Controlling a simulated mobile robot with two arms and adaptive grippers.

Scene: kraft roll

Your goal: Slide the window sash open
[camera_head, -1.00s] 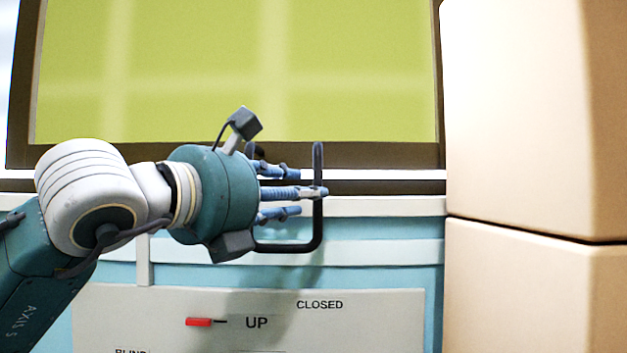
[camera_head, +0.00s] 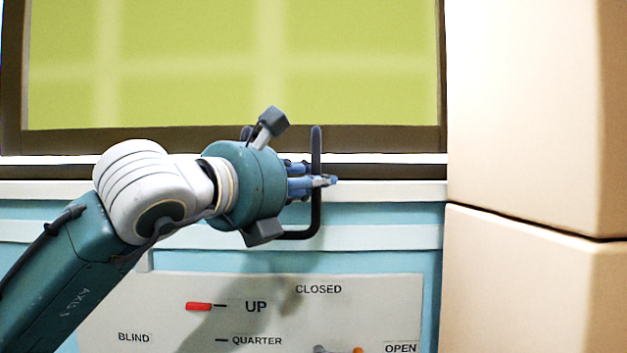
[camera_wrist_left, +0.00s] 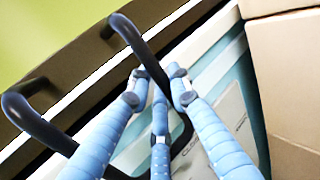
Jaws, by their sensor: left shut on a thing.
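The window sash has a brown frame (camera_head: 380,139) around a yellow-green pane (camera_head: 350,60), above a white sill. A dark U-shaped handle (camera_head: 316,150) stands out from the sash's lower area; it also shows in the left wrist view (camera_wrist_left: 138,45), with its mounts on the brown frame. My left gripper (camera_head: 325,181) comes in from the left and is shut on the handle's outer bar. In the left wrist view its blue fingers (camera_wrist_left: 157,75) pass on both sides of the bar. Part of the handle is hidden behind the gripper. My right gripper is not in view.
Stacked tan boxes (camera_head: 530,110) stand close at the right, beside the window's right edge. Below the sill, a pale panel (camera_head: 270,318) carries a red lever (camera_head: 198,306) and the words UP, CLOSED, QUARTER, OPEN and BLIND.

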